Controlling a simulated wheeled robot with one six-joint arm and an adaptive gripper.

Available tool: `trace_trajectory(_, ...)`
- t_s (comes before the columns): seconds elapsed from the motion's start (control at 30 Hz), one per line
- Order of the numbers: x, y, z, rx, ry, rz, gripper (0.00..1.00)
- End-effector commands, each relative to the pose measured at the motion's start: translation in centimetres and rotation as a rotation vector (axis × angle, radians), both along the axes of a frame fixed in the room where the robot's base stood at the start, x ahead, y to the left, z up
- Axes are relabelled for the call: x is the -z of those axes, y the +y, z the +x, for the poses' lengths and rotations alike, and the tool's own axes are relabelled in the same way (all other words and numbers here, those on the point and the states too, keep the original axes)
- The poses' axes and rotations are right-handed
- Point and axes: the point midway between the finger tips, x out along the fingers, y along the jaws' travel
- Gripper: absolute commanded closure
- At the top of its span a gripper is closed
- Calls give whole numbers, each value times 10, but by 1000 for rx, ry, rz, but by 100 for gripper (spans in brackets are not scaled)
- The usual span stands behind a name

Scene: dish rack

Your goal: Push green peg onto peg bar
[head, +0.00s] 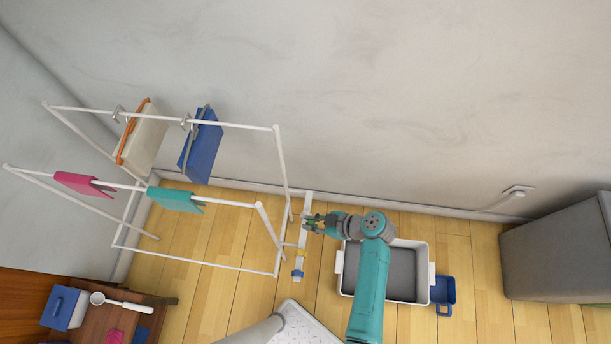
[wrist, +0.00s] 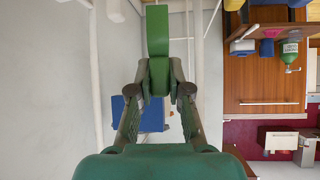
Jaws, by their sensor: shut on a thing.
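My gripper (head: 313,224) is shut on the green peg (wrist: 158,35). In the wrist view the peg stands up between the two fingertips (wrist: 159,88). In the head view the green peg (head: 309,222) shows only as a small patch at the fingertips. The peg bar (head: 304,233) is a narrow white strip beside the drying rack. The gripper's tip overlaps its upper part. A yellow peg (head: 301,253) and a blue peg (head: 298,274) are on its lower part. I cannot tell whether the green peg touches the bar.
A wooden side table (head: 92,330) is at lower left. The wall is behind.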

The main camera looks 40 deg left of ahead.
Motion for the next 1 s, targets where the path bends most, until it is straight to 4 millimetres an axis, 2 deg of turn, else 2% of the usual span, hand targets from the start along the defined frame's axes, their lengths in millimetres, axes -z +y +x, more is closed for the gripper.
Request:
trace_trajectory(0.1,-7,13,-16,-112,-1,-1,100)
trace_trajectory(0.2,-10,17,-22,-152,-1,-1,100)
trace_trajectory(0.6,-11,15,-21,-155,4,4,100)
trace_trajectory(1.0,25,15,-22,-155,5,2,100)
